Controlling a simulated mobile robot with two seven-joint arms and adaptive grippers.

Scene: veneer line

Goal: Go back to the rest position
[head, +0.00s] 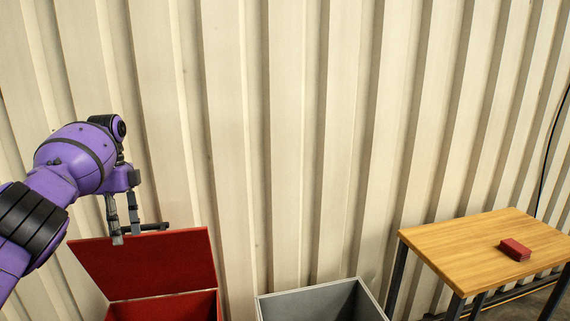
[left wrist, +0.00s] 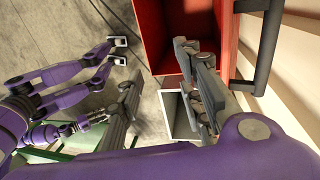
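My left arm comes in from the left in the head view. Its gripper (head: 124,233) hangs over the raised lid of a red box, close to the dark bar handle (head: 152,227) at the lid's top edge. Its two fingers stand apart with a gap, and I see nothing held between them. In the left wrist view the fingers (left wrist: 200,85) show beside the red box, and the dark handle (left wrist: 265,45) is to their right, apart from them in the picture. My right gripper is out of the head view; a dark shape (left wrist: 125,108) in the wrist view may be it, unclear.
The red box (head: 165,307) stands with its lid (head: 150,265) up. A grey open bin (head: 315,302) is to its right. A wooden table (head: 450,245) with a small red block (head: 515,250) stands at the right. A corrugated wall (head: 300,130) closes the back.

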